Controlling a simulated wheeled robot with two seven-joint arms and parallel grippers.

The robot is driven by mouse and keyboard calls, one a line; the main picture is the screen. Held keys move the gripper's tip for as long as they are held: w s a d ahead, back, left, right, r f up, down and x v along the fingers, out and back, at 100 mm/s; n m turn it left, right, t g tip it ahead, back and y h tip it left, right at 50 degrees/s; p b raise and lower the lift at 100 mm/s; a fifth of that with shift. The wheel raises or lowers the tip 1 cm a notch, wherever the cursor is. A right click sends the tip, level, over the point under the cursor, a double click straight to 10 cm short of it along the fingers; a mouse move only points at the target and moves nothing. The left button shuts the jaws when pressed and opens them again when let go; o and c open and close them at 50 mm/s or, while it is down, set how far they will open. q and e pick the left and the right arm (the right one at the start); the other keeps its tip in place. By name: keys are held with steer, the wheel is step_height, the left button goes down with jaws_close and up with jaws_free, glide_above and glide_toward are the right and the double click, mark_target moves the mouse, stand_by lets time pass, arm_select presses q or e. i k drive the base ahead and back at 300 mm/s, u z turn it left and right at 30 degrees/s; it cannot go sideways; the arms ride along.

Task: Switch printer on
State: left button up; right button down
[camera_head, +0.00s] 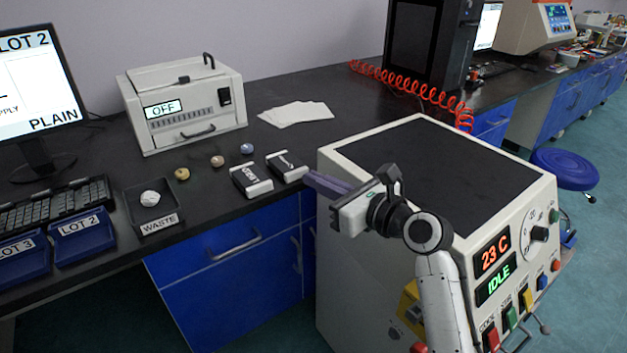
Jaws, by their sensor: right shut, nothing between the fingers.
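The printer (190,88) is a cream box at the back of the black bench, left of centre. Its small display (163,109) reads OFF. A black switch (224,96) sits on the right of its front face, and a dark handle (198,132) is below. My right gripper (309,180) is shut and empty. Its purple-grey fingers point left, beside the labelled blocks near the bench's front edge, well in front of and to the right of the printer. My left gripper is not in view.
A WASTE tray (157,222) holds a pale lump. The rheometer (440,170), showing 23 C and IDLE, stands right. A monitor (35,85) stands left.

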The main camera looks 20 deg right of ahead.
mark_target(225, 97)
steer(key=k, duration=0.7)
steer(key=u, duration=0.45)
steer(key=i, duration=2.05)
steer(key=z, duration=0.7)
